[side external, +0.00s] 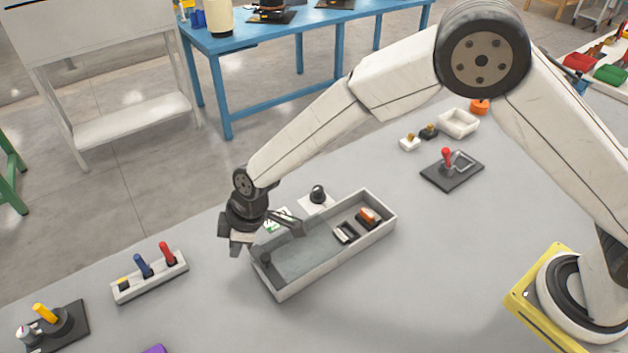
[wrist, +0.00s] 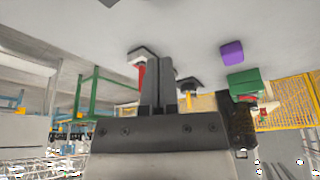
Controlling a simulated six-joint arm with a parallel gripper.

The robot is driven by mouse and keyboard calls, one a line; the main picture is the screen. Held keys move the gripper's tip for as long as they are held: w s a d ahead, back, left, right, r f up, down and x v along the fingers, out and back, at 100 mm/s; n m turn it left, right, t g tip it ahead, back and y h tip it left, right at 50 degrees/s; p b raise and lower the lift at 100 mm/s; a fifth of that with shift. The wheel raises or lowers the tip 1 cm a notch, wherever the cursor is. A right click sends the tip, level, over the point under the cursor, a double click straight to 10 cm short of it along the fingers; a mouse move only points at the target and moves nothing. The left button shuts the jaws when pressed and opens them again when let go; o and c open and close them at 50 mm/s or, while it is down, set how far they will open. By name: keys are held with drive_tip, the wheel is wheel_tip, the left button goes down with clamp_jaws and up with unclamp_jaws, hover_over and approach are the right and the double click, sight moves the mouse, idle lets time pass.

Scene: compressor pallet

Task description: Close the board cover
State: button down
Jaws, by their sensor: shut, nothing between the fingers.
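A long grey open box (side external: 325,265) lies on the table below my gripper. It has a flat grey floor on the left and a dark frame (side external: 345,232) and an orange-topped switch (side external: 368,217) on the right. A small dark piece (side external: 262,256) sits at its left end. I cannot tell which part is the board cover. My gripper (side external: 236,247) is shut and empty, just off the box's left end. Contact with the box cannot be told. In the wrist view my shut fingers (wrist: 158,60) stand side by side with nothing between them.
Behind the box are a dark ring knob (side external: 318,194) and a green-marked card (side external: 276,218). A block with several coloured pegs (side external: 150,275) is left. A red-lever plate (side external: 452,168) is right. A purple block (wrist: 232,52) shows in the wrist view.

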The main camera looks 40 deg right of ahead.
drive_tip(key=shift+s+d+f, duration=0.35)
drive_tip(key=shift+d+f, duration=0.3)
drive_tip(key=shift+f, duration=0.2)
drive_tip(key=shift+s+d+f, duration=0.35)
drive_tip(key=shift+d+f, duration=0.3)
drive_tip(key=shift+f, duration=0.15)
drive_tip(key=shift+d, duration=0.1)
approach(312, 233)
drive_tip(key=x, duration=0.5)
drive_tip(key=shift+d, duration=0.1)
